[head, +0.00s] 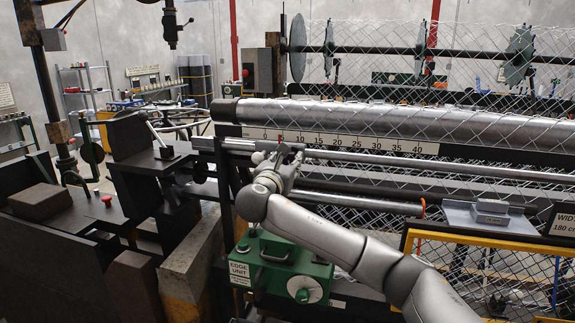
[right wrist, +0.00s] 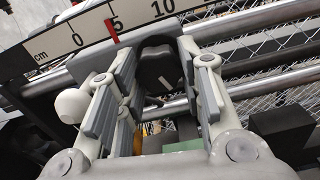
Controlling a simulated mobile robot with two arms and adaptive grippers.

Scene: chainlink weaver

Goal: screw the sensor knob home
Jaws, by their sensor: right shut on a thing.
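The sensor knob (right wrist: 158,68) is a dark, rounded knob with a small pale line on its face. It sits under the cm ruler, in front of a grey block (right wrist: 92,62). My right gripper (right wrist: 152,82) has its two fingers on either side of the knob and is shut on it. In the head view my right gripper (head: 284,156) reaches the front rail just below the ruler's low end, and the knob is hidden there. My left gripper is not in view.
The ruler (head: 350,143) has a red pointer (right wrist: 112,30) near 5. A pale ball (right wrist: 72,105) is left of my fingers. Steel rails (head: 440,168) run right. The green edge unit (head: 280,268) stands below my arm. A yellow-framed mesh guard (head: 480,245) is at the right.

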